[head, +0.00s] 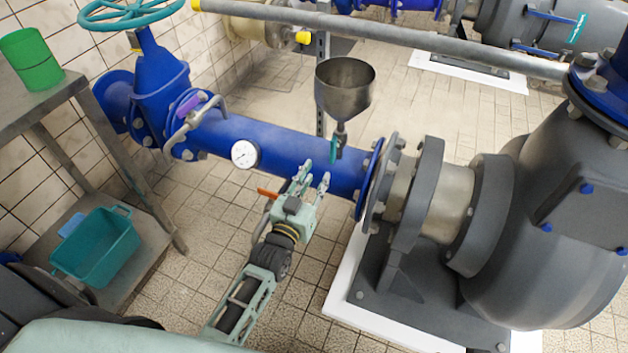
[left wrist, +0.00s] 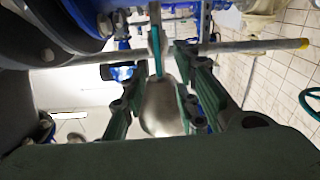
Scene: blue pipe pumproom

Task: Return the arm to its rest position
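My left gripper (head: 315,178) is in front of the blue pipe (head: 275,150), just below a metal funnel (head: 345,88) with a small teal valve handle (head: 334,151). Its two fingers are apart, with nothing seen held between them. In the left wrist view, the fingers of my left gripper (left wrist: 160,75) stand to either side of the funnel (left wrist: 160,108) and the teal handle (left wrist: 156,48), which show through the gap. In the head view the fingertips appear apart from the handle. My right gripper is not in view.
A large grey pump (head: 560,230) stands at the right. A metal table (head: 60,100) with a green cup (head: 31,60) is at the left, with a teal basket (head: 97,245) on its lower shelf. A grey pipe (head: 400,38) crosses above. Tiled floor around my forearm is clear.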

